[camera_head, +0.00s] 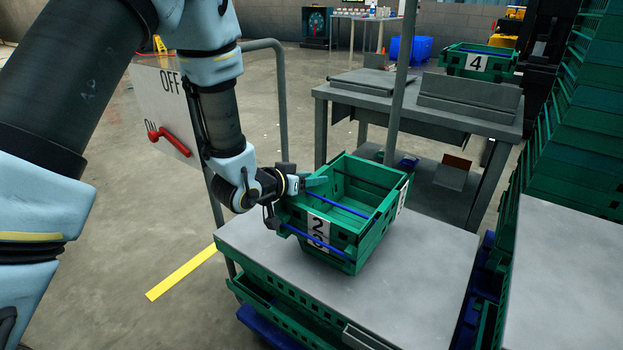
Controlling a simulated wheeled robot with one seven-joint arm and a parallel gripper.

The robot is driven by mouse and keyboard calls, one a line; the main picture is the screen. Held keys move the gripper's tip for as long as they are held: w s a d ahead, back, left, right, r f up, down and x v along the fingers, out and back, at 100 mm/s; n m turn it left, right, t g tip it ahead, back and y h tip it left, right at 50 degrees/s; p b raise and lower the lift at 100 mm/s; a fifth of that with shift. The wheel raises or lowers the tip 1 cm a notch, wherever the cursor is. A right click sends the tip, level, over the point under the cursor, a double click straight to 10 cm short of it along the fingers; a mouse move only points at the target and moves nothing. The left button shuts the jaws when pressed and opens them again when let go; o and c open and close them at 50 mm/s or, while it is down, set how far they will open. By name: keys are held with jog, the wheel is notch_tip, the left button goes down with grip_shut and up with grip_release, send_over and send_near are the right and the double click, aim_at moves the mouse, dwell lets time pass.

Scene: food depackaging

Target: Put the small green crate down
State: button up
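The small green crate (372,222) is at the middle of the view, above the grey top of the near cart (420,285). It is empty inside, with blue bars and white number labels on its sides. Its front shows two stacked label parts, so it may sit in or over a second green crate; I cannot tell clearly. My gripper (312,183) is at its upper left rim and appears shut on it. The fingertips are partly hidden by the rim. I cannot tell whether the crate's underside touches the surface.
A thin grey post (400,85) stands just behind the crate. A grey workbench (425,115) is beyond it, with a green crate labelled 4 (480,62) farther back. Tall green crate stacks (570,150) line the right. The cart top is bare right of the crate.

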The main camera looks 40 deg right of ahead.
jog(key=shift+o, duration=0.3)
jog(key=shift+r, duration=0.15)
jog(key=shift+a+r, duration=0.1)
jog(key=shift+a, duration=0.1)
jog(key=p+v, duration=0.1)
jog(key=v, duration=1)
jog(key=shift+s+a+r+p, duration=0.1)
jog(key=shift+a+p, duration=0.15)
jog(key=shift+p, duration=0.1)
jog(key=w+a+n+t+y, duration=0.2)
jog(key=w+a+n+y, duration=0.15)
jog(key=w+a, duration=0.5)
jog(key=w+a+n+t+y, duration=0.25)
jog(key=w+a+y, duration=0.3)
jog(key=a, duration=0.65)
jog(key=s+a+r+n+g+y, duration=0.2)
jog(key=s+a+n, duration=0.1)
jog(key=a, duration=0.5)
jog(key=s+a+r+n+g+y, duration=0.1)
jog(key=s+a+n+g+y, duration=0.1)
jog(key=s+a, duration=0.3)
jog(key=a+n+g, duration=0.1)
jog(key=a, duration=0.3)
jog(key=shift+a+r+n, duration=0.3)
jog(key=shift+a+r, duration=0.05)
jog(key=shift+r, duration=0.05)
